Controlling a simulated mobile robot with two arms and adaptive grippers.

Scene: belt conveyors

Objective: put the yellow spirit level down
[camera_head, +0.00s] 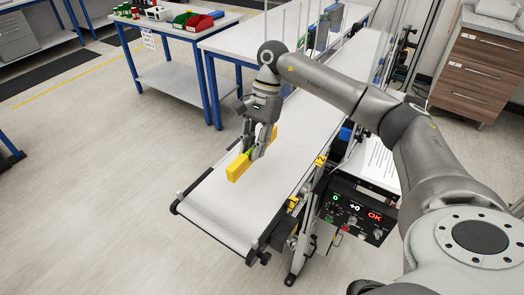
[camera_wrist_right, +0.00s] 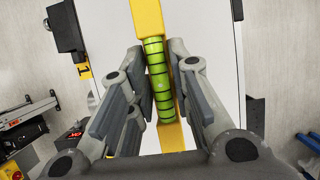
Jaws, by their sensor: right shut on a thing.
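The yellow spirit level (camera_head: 238,168) is over the near part of the white conveyor belt (camera_head: 235,205), lying lengthwise along it. My right gripper (camera_head: 254,150) points down and is shut on the level around its middle. In the right wrist view the level (camera_wrist_right: 149,20) runs between the fingers of the gripper (camera_wrist_right: 163,95), with its green, black-striped middle (camera_wrist_right: 159,80) between them. I cannot tell whether the level touches the belt. My left gripper is not in view.
A control box (camera_head: 355,212) with a red OK display stands beside the belt on the right. A white table (camera_head: 255,45) adjoins the belt's far left side. Another bench with red and green bins (camera_head: 192,21) stands behind. The belt's near end is bare.

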